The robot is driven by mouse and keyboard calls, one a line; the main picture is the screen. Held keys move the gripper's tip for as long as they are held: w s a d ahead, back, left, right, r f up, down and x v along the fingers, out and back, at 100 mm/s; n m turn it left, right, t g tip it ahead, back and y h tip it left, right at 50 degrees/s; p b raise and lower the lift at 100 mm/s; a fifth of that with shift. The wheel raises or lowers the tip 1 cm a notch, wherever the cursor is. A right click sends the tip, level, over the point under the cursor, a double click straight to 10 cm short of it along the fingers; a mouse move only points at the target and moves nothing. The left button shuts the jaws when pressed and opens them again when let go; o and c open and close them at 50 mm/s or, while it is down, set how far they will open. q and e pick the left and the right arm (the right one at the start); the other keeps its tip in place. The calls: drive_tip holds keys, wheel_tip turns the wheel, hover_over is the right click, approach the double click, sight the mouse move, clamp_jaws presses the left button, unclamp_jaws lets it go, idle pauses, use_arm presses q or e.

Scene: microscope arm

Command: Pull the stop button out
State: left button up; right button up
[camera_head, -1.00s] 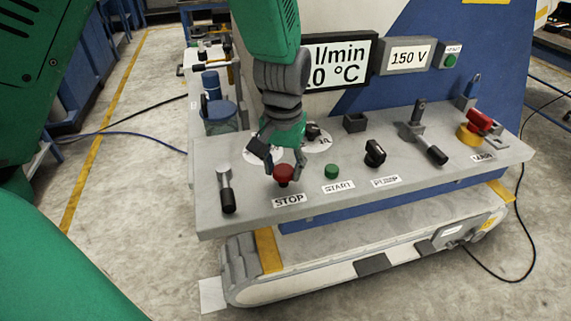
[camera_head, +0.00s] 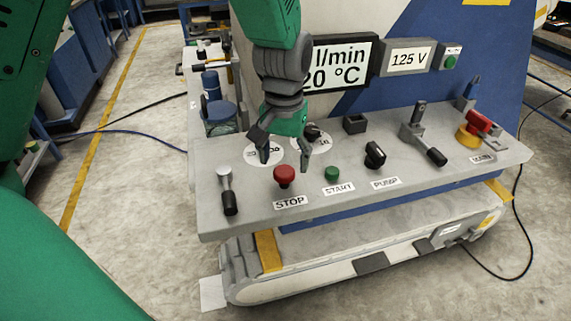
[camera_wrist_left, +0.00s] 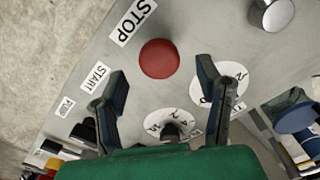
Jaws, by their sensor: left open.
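The red stop button (camera_head: 284,175) is a mushroom knob on the grey panel (camera_head: 240,208), just behind the STOP label (camera_head: 290,202). In the left wrist view the red button (camera_wrist_left: 159,58) lies ahead of the fingertips, clear of both. My left gripper (camera_head: 285,162) is open and empty, with its fingers spread above and behind the button. The left wrist view also shows its two fingers (camera_wrist_left: 162,72) wide apart. The button's stem is mostly hidden under its cap. My right gripper is not in view.
A lever (camera_head: 228,194) stands left of the button and a green start button (camera_head: 331,173) to the right. Further right are a black pump knob (camera_head: 375,154), another lever (camera_head: 426,145) and a red-yellow switch (camera_head: 474,128). A display (camera_head: 409,57) reads 125 V.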

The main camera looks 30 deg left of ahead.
sight(285, 170)
use_arm(q)
wheel_tip(285, 170, up, 10)
drive_tip(key=shift+d, duration=0.15)
drive_tip(key=shift+f, duration=0.1)
idle(0.3)
